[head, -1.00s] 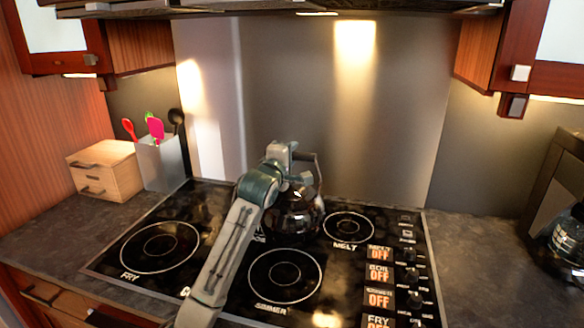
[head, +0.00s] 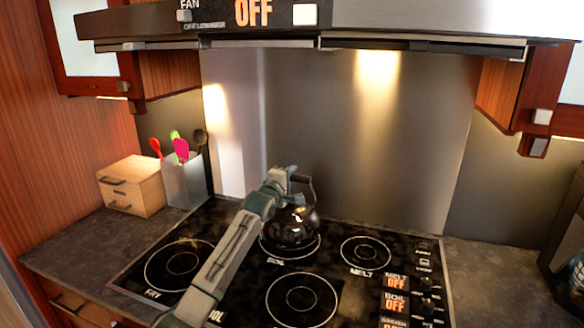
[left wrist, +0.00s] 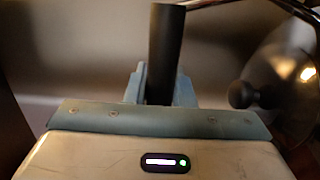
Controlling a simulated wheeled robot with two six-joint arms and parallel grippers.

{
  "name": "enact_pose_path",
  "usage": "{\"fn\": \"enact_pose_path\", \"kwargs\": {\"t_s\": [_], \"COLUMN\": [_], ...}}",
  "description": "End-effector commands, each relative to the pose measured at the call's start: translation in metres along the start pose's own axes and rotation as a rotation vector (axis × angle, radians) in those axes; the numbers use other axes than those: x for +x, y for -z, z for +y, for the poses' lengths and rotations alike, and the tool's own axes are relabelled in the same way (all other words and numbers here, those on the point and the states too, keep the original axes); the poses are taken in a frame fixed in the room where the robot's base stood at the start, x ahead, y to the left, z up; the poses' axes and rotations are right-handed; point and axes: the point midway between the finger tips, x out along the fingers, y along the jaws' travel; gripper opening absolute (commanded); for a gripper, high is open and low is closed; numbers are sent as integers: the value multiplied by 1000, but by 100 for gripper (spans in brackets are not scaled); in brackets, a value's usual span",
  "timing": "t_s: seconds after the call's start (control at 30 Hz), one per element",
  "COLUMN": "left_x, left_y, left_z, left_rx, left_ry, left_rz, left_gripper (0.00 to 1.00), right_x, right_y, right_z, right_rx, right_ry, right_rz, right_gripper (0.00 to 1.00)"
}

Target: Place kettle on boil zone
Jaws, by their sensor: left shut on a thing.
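The dark glass kettle (head: 290,230) stands upright over the boil zone (head: 318,246), the back middle ring of the cooktop. Part of that ring shows around its base, and I cannot tell if the base touches the surface. My left gripper (head: 298,178) is shut on the kettle's black handle at the top. In the left wrist view the handle (left wrist: 165,50) stands between the fingers (left wrist: 160,88), and the blurred kettle body (left wrist: 290,75) with its lid knob is at the right. My right gripper is not in view.
The black cooktop (head: 235,296) also has a fry ring (head: 182,264), a melt ring (head: 366,252) and a front simmer ring (head: 301,299). Control knobs run down its right side. A utensil holder (head: 184,182) and small wooden drawers (head: 133,187) stand left. The hood (head: 360,18) hangs above.

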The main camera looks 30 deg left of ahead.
Motion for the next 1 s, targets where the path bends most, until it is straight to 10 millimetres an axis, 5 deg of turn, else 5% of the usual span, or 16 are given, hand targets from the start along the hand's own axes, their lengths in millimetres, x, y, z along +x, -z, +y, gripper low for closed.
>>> {"fn": "enact_pose_path", "kwargs": {"t_s": [0.43,0.47,0.57,1.0], "left_x": [0,0,0,-11], "left_y": [0,0,0,0], "left_z": [-5,-10,-10,-12], "left_rx": [2,1,1,5], "left_ry": [-12,-3,-2,-2], "left_rz": [-1,0,0,0], "left_gripper": [0,26,44,44], "right_x": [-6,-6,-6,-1], "right_y": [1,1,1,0], "right_z": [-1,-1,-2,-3], "right_rx": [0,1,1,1], "right_ry": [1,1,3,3], "right_rz": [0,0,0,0], "right_gripper": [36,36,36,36]}}
